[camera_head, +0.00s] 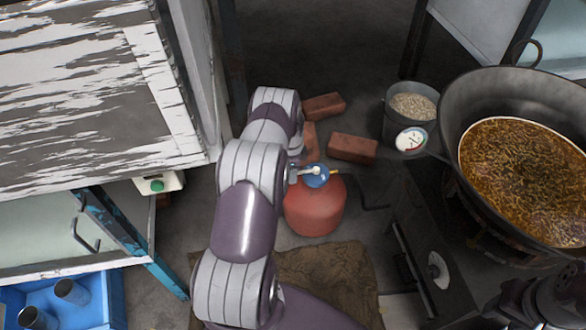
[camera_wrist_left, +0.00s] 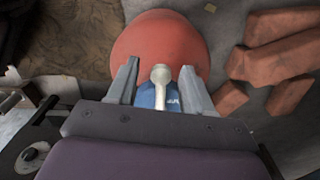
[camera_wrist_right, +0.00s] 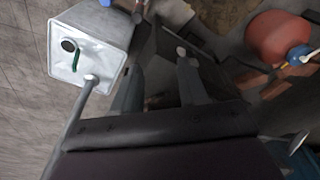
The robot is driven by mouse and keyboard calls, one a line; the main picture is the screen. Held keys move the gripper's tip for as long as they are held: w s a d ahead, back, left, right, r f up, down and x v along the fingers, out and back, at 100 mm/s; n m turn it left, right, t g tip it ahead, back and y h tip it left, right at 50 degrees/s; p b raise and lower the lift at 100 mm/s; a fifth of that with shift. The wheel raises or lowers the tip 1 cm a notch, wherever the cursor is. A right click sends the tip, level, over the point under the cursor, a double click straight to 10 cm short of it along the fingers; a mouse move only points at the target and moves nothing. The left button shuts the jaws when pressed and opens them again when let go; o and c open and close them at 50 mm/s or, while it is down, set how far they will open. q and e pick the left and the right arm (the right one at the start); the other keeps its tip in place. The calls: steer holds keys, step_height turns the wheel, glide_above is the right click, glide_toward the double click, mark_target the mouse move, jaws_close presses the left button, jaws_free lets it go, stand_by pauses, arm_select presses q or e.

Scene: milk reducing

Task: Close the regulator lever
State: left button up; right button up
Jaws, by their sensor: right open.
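The red gas cylinder (camera_head: 314,208) stands on the floor with a blue regulator (camera_head: 317,180) on top. A pale, round-ended lever (camera_wrist_left: 162,76) lies over the blue regulator (camera_wrist_left: 174,98). My left arm reaches down from the bottom of the head view. My left gripper (camera_wrist_left: 160,66) is open at the regulator, one finger on each side of the lever, with gaps visible. My right gripper (camera_wrist_right: 160,55) is open and empty, away from the cylinder. The cylinder (camera_wrist_right: 279,36) and regulator (camera_wrist_right: 299,56) also show at the right of the right wrist view.
Several bricks (camera_head: 352,148) lie behind the cylinder. A bucket (camera_head: 399,121) and a large pot (camera_head: 456,100) of brown food stand to the right. A weathered wooden surface (camera_head: 70,100) and blue crate (camera_head: 92,302) are on the left. Brown cloth (camera_head: 327,268) lies in front.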

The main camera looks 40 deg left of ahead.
arm_select(q)
steer(key=shift+w+r, duration=0.1)
step_height(320, 180, up, 13)
steer(key=p, duration=0.5)
